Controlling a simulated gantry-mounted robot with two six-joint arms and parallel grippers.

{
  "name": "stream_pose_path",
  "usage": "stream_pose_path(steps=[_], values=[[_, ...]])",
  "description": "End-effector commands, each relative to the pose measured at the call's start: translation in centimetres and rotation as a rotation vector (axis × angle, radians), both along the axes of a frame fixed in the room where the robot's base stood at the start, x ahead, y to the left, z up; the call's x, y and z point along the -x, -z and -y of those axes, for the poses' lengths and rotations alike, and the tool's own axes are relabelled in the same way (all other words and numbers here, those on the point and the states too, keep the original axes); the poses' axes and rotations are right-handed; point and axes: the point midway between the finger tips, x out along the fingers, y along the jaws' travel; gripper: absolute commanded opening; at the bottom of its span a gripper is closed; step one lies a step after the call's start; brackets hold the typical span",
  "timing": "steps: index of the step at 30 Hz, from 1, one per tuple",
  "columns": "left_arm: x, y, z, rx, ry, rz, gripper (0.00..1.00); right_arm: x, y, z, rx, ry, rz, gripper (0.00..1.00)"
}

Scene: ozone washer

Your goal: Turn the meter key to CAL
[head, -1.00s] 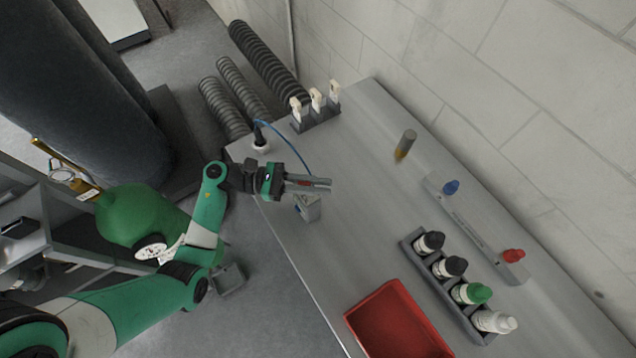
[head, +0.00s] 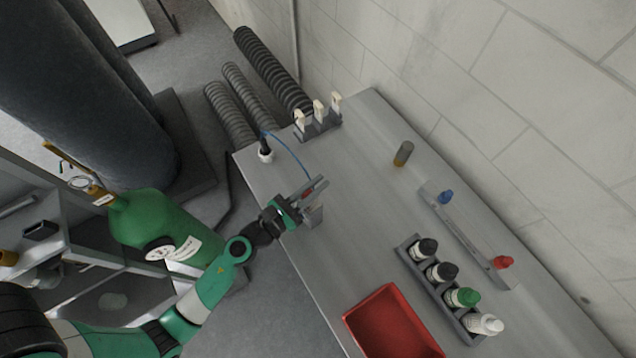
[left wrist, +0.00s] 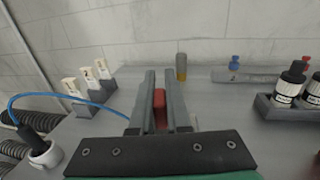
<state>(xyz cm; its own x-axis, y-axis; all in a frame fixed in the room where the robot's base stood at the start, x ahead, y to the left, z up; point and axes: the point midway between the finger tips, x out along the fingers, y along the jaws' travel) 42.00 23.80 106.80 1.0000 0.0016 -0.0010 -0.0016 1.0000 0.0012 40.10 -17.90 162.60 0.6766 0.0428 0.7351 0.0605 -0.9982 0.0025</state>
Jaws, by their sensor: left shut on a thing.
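The meter is a small grey box (head: 314,216) near the left edge of the bench, mostly hidden under my left gripper. My left gripper (head: 316,186) is over the top of the meter, its fingers pointing up and to the right in the head view. In the left wrist view, a red key (left wrist: 160,108) sits between the two grey fingers, and the gripper is shut on it. The meter's markings, CAL among them, cannot be read. My right gripper is not in view.
A blue cable (head: 290,151) runs from the probe in a white holder (head: 265,155) towards the meter. A rack with white-topped pieces (head: 318,125) stands at the back. A bottle rack (head: 410,250), a red tray (head: 388,325) and a grey-brown vial (head: 403,153) lie to the right.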

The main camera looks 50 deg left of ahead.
Motion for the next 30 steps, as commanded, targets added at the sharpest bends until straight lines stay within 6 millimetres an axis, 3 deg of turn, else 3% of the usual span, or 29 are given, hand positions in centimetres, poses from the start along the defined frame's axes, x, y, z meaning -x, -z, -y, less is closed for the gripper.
stream_pose_path(steps=[30], values=[[0.4, 0.0, -1.7, 0.000, -0.569, 0.001, 0.00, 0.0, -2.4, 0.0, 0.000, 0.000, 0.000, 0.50]])
